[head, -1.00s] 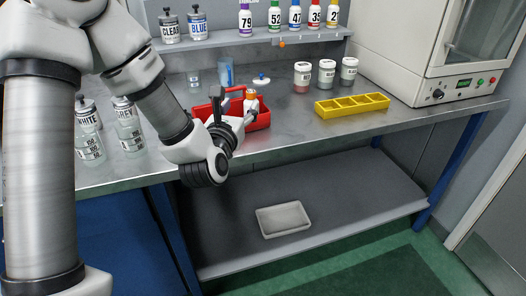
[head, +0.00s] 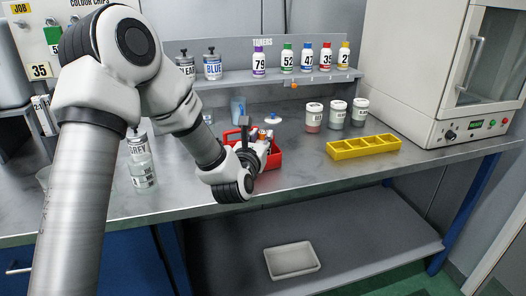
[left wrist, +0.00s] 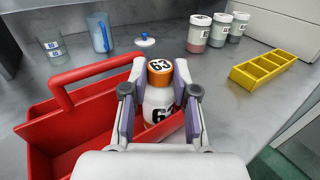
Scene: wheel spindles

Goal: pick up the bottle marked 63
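The bottle marked 63 (left wrist: 158,98) is white with an orange cap and shows in the left wrist view. It stands inside or right at the rim of the red caddy (left wrist: 85,77); its lower part is hidden. My left gripper (left wrist: 159,92) has one finger on each side of the bottle, close to it. I cannot tell whether the fingers press on it. In the head view the left gripper (head: 257,146) is over the red caddy (head: 276,159), and the bottle is mostly hidden there. My right gripper is not in view.
A yellow divided tray (head: 362,147) and several lidded jars (head: 337,114) stand right of the caddy. Numbered toner bottles (head: 287,58) line the shelf behind. A blue cup (head: 238,109) stands behind the caddy. The bench front right of the caddy is clear.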

